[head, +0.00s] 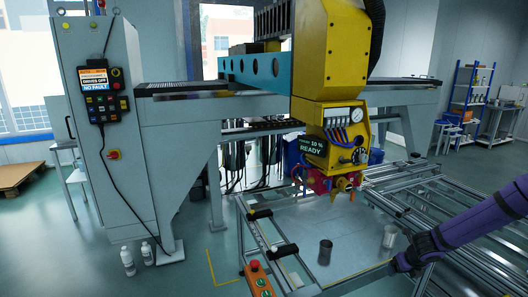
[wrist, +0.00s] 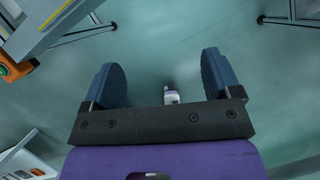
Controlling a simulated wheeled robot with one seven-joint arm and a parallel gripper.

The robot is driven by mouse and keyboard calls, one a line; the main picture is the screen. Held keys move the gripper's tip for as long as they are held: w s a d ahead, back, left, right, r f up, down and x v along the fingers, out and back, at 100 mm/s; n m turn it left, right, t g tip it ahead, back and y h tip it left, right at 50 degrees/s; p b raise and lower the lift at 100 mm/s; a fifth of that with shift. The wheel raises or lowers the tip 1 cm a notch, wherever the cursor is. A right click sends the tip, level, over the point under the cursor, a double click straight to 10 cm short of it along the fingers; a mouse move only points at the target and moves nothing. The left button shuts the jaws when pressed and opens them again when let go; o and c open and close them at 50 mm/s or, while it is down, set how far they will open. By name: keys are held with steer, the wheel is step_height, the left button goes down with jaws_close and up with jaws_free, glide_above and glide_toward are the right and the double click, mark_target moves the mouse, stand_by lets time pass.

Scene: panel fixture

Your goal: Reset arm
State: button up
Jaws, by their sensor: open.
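My purple arm reaches in from the right edge of the head view. Its end, my gripper (head: 402,256), shows small and dark near the right front corner of the grey panel table. In the wrist view my gripper (wrist: 165,85) has its two blue fingers wide apart, with nothing held between them. Beyond the fingers is mostly bare green floor. A small white and dark object (wrist: 171,95), perhaps a bottle, shows far below in the gap.
Two metal cups, one dark (head: 325,252) and one lighter (head: 389,236), stand on the panel table (head: 300,222). The yellow machine head (head: 332,130) hangs above it. An orange button box (head: 259,280) is at the table's front left. Roller rails (head: 440,205) lie right.

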steer(key=s+a+r+n, duration=0.2)
steer(key=a+r+n, duration=0.2)
steer(key=r+n, duration=0.5)
steer(key=s+a+r+n+t+y, duration=0.1)
steer(key=a+r+n, duration=0.35)
steer(key=r, duration=0.75)
steer(key=s+a+r+n, duration=0.2)
steer(key=a+r+n, duration=0.35)
steer(key=r, duration=0.55)
steer(key=s+a+r+n, duration=0.4)
steer(key=s+r+n, duration=0.7)
steer(key=s, duration=0.4)
steer(key=s+r+n, duration=0.2)
steer(key=s, duration=0.5)
steer(key=s+r+n+h, duration=0.1)
steer(key=s+r+n, duration=0.2)
steer(key=s, duration=0.5)
steer(key=shift+s+d, duration=0.25)
steer(key=shift+d, duration=0.05)
